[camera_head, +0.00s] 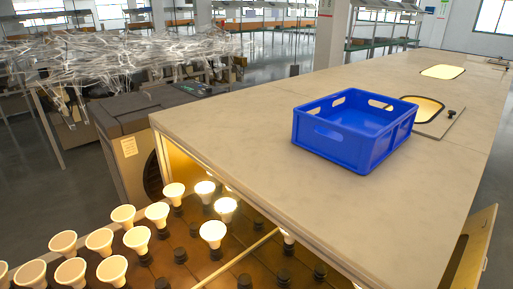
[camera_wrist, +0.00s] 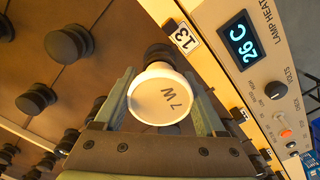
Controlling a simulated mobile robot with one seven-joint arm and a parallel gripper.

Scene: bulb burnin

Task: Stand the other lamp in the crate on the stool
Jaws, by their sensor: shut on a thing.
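My gripper does not show clearly in the head view. A blue crate (camera_head: 345,148) stands on a wide grey top (camera_head: 240,125) in the head view. Its near walls hide part of its floor, and I see no lamp in it. I cannot make out a stool.
Several white lamps (camera_head: 112,270) stand in rows of sockets below the grey top, some of them lit. Empty dark sockets (camera_wrist: 68,44) surround the held lamp.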

